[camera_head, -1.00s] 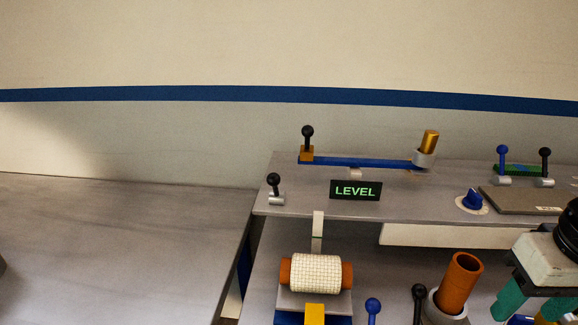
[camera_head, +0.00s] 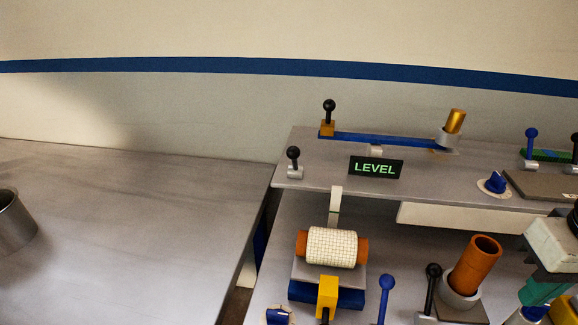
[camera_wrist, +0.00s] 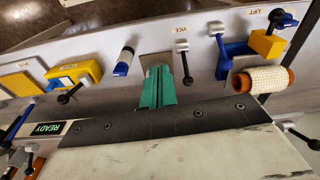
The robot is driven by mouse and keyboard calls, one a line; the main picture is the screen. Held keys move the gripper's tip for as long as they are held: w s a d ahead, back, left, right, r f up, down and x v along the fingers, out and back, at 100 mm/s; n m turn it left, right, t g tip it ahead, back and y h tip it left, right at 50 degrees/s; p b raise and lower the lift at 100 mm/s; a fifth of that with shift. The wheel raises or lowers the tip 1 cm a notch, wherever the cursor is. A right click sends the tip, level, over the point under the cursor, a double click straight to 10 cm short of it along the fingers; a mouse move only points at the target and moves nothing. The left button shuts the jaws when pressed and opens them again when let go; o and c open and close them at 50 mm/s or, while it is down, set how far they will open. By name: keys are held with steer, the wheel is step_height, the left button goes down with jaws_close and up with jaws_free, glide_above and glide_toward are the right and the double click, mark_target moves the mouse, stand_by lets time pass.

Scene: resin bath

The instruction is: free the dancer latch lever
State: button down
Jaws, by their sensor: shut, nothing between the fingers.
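I cannot tell for sure which lever is the dancer latch. In the head view a blue bar (camera_head: 385,141) lies on the upper shelf, with a black-knobbed lever (camera_head: 329,110) on an orange block at its left end and a gold cylinder (camera_head: 455,121) at its right end. A second black-knobbed lever (camera_head: 293,158) stands at the shelf's left corner. My gripper (camera_head: 540,295) is at the right edge, partly cut off, well apart from both. In the wrist view its green fingers (camera_wrist: 158,94) are together and empty above the bench.
A LEVEL sign (camera_head: 375,167) stands at the shelf front. Below are a white mesh roll (camera_head: 332,246), a blue-knobbed lever (camera_head: 386,285), another black-knobbed lever (camera_head: 433,272) and an upright orange tube (camera_head: 477,262). A metal pot (camera_head: 12,222) stands on the mostly clear left table.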

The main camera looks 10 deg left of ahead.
steer(key=w+a+f+n+t+h, duration=0.2)
steer(key=w+a+n+h, duration=0.1)
steer(key=a+n, duration=0.5)
steer(key=w+a+f+n+t+h, duration=0.1)
steer(key=w+a+f+n+h, duration=0.15)
steer(key=a+n, duration=0.65)
steer(key=w+a+r+n+t+y, duration=0.1)
steer(key=a+r+n+t, duration=0.1)
steer(key=a+n+t, duration=0.3)
steer(key=w+a+r+n+t+y, duration=0.1)
steer(key=a+n+t, duration=0.4)
steer(key=a+n, duration=0.5)
steer(key=a+r+y, duration=0.1)
steer(key=a+r, duration=0.1)
steer(key=a, duration=0.2)
steer(key=shift+a+t, duration=0.3)
steer(key=shift+y, duration=0.25)
